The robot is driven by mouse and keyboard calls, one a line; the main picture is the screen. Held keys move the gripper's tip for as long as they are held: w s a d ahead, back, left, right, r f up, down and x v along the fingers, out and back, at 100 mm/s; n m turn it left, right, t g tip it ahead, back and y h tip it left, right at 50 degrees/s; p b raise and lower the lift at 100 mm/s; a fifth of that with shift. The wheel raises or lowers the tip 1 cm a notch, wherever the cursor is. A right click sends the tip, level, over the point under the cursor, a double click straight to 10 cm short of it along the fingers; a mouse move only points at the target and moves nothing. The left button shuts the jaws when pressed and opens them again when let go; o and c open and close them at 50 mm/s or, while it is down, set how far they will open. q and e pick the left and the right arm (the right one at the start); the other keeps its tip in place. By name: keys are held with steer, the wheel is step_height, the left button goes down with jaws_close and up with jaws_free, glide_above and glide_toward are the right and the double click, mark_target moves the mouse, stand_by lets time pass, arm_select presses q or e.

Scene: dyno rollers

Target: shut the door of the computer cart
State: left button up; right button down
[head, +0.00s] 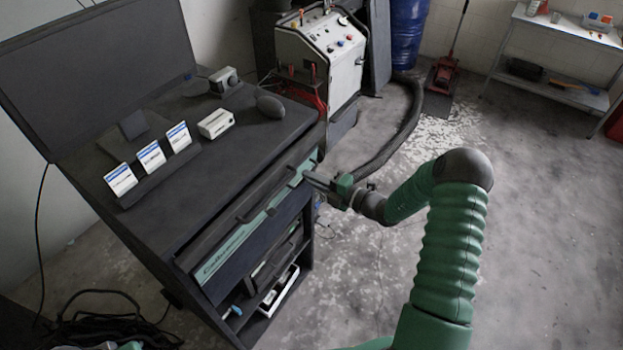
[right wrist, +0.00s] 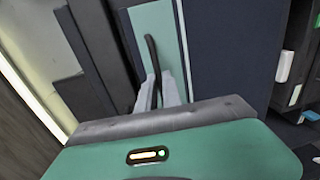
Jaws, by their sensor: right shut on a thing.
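The computer cart (head: 190,190) is dark and stands at the left in the head view, with a raised back panel. Its upper front has a green panel (head: 237,243) with lettering, which seems to be the door; how far it stands open I cannot tell. In the right wrist view the green panel (right wrist: 165,35) carries a slim dark handle (right wrist: 151,52). My right gripper (head: 312,180) is at the right end of this panel. In the right wrist view its grey fingers (right wrist: 158,92) are closed around the handle's lower part. My left gripper is out of view.
Open shelves (head: 280,292) below the panel hold small items. White cards (head: 151,157) and small devices sit on the cart top. A white control box (head: 325,55) and a thick dark hose (head: 408,120) lie behind.

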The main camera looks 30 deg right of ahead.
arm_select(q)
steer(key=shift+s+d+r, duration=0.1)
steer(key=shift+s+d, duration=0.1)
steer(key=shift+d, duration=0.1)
arm_select(e)
steer(key=shift+s+d+f, duration=0.15)
steer(key=shift+s+f, duration=0.05)
steer(key=shift+s, duration=0.05)
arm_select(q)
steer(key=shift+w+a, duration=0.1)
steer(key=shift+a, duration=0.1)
arm_select(e)
steer(key=shift+w, duration=0.1)
stand_by(0.4)
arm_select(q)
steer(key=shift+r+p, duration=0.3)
arm_select(e)
steer(key=shift+w+a+r, duration=0.25)
steer(key=shift+w, duration=0.4)
steer(key=shift+w+a+r, duration=0.2)
steer(key=shift+w+a, duration=0.05)
steer(key=shift+w, duration=0.4)
